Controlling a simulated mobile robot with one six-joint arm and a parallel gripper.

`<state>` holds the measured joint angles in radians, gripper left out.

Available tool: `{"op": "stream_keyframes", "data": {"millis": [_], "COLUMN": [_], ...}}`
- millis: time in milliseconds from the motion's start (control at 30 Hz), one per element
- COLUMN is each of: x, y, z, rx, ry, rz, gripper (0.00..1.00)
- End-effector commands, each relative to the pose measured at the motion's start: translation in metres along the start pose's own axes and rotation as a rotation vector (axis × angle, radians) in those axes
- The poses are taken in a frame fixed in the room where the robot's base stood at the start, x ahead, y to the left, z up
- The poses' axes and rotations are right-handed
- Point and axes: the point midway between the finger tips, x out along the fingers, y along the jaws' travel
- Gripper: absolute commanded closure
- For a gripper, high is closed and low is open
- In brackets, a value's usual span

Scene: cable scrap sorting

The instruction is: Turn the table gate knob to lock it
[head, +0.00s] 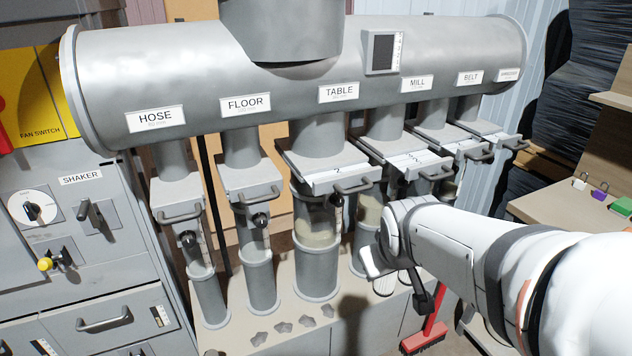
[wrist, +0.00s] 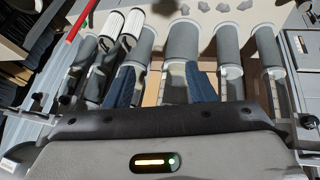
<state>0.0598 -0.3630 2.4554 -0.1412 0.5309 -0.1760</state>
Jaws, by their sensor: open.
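The table gate (head: 325,172) sits under the TABLE label (head: 339,92) in the head view, with a grey bar handle (head: 357,187) at its front. A small dark knob (head: 337,200) shows just below the handle, and its turn angle is too small to read. My gripper (wrist: 162,82) is open and empty in the wrist view, its two bluish fingers apart in front of the grey tubes. In the head view my arm reaches in from the right, and the gripper end is below and right of the table knob, apart from it. The fingertips are hard to make out there.
Hose gate (head: 175,192) and floor gate (head: 249,178) stand left of the table gate, the mill gate (head: 392,155) right. Their handles stick out forward. A shaker panel (head: 85,205) is at left, a shelf (head: 560,208) with padlocks at right. A red brush (head: 425,340) is below.

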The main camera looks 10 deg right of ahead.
Motion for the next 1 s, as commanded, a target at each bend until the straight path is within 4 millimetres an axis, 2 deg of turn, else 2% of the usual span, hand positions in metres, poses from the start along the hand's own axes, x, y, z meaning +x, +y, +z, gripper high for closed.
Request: {"op": "stream_keyframes", "data": {"millis": [33,100,233,400,533,700,867,1000], "x": [0.036,0.062,0.102,0.142,0.158,0.165,0.166,0.174], "y": [0.007,0.020,0.034,0.033,0.025,0.015,0.011,0.007], "z": [-0.009,-0.035,-0.079,-0.122,-0.141,-0.150,-0.159,-0.176], "rx": [-0.075,-0.199,-0.434,-0.731,-0.901,-1.023,-1.058,-1.060], "ry": [0.074,0.193,0.410,0.687,0.867,1.018,1.069,1.072], "rz": [0.040,0.100,0.210,0.338,0.417,0.479,0.499,0.499], "gripper": [0.50,0.50,0.50,0.50,0.50,0.50,0.50,0.50]}}
